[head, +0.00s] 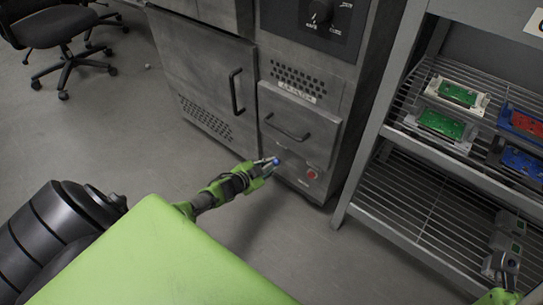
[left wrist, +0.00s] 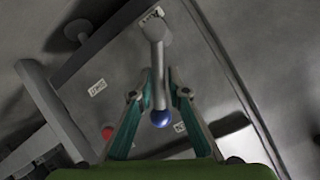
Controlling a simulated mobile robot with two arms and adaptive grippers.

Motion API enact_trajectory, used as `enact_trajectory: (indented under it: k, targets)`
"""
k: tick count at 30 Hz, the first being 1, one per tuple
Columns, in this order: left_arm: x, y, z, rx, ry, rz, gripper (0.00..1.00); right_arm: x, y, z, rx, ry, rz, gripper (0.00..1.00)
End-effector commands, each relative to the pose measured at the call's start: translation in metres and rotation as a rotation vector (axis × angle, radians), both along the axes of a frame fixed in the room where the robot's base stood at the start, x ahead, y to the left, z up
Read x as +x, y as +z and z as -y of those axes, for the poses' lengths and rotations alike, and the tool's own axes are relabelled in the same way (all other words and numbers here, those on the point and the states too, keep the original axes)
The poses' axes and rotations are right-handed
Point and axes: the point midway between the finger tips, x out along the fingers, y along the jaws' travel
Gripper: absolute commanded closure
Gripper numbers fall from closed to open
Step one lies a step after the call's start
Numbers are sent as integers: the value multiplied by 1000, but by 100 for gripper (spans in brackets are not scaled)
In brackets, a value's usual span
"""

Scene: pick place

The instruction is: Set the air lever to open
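The air lever (left wrist: 157,60) is a grey rod ending in a blue ball, on the lower front of a grey cabinet. In the left wrist view its rod lies between my left fingertips (left wrist: 159,82), which are close in on both sides and appear to touch it. The blue ball (left wrist: 160,118) sits between the fingers, nearer the palm. In the head view my left gripper (head: 270,166) is at the cabinet front, with the ball (head: 276,161) showing at its fingertips. Small labels by the lever are unreadable. My right gripper (head: 503,270) is partly visible at the lower right.
A red button (head: 312,175) is right of the lever; a handled drawer (head: 298,125) is above it. A wire shelf rack (head: 395,135) with green, red and blue boxed parts stands at the right. Office chairs (head: 60,35) are at the far left. The floor before the cabinet is clear.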

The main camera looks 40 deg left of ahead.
Motion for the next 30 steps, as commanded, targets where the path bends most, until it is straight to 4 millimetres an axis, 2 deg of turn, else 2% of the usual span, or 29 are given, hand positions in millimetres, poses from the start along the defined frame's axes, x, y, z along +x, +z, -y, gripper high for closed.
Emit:
enact_trajectory:
  k: [11,17,30]
  targets:
    - [-1,0,0,3,-1,-1,72,1,0,0,-1,-1,-3,60]
    - [-10,3,-1,4,-2,-1,72,1,0,0,-1,-1,-2,60]
    - [-67,29,-3,3,-3,-3,72,0,0,0,0,0,-1,60]
